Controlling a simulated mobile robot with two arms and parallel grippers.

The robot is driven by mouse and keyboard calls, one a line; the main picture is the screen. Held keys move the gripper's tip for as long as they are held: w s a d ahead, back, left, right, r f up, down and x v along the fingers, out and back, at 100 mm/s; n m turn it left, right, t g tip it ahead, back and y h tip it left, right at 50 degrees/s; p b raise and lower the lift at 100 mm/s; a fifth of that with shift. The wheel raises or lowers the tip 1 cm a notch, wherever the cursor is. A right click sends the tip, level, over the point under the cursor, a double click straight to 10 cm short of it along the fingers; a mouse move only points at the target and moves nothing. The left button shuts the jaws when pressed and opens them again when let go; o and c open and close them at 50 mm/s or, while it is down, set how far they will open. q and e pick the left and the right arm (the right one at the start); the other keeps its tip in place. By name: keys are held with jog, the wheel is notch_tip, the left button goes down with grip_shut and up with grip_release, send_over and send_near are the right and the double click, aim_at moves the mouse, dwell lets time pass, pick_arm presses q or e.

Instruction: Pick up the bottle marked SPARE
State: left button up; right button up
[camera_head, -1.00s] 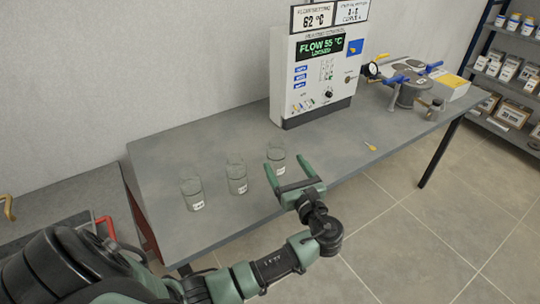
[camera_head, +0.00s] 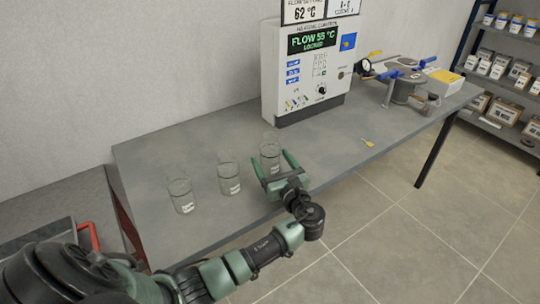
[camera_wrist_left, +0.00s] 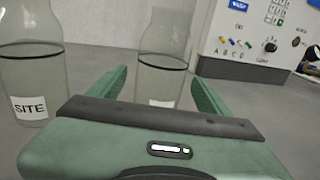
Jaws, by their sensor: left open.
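Three clear glass bottles stand upright in a row on the grey table: a left one (camera_head: 182,195), a middle one (camera_head: 229,180) and a right one (camera_head: 270,152). Their labels are too small to read in the head view. My left gripper (camera_head: 271,160) is open, its two green fingers pointing at the right bottle, one on either side. In the left wrist view that bottle (camera_wrist_left: 160,75) shows between the fingers, its label mostly hidden behind the gripper body. Another bottle (camera_wrist_left: 30,70), labelled SITE, stands to its left. My right gripper is not in view.
A white control unit (camera_head: 303,80) reading FLOW 55 °C stands behind the right bottle. A yellow tag (camera_head: 367,142) lies on the table (camera_head: 330,150). Clamped equipment (camera_head: 403,88) and a yellow-white box (camera_head: 443,82) are at the far right end.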

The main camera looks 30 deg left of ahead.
pick_arm(q)
jog(key=shift+x, duration=0.9)
jog(key=c, duration=1.5)
jog(key=shift+o, duration=0.2)
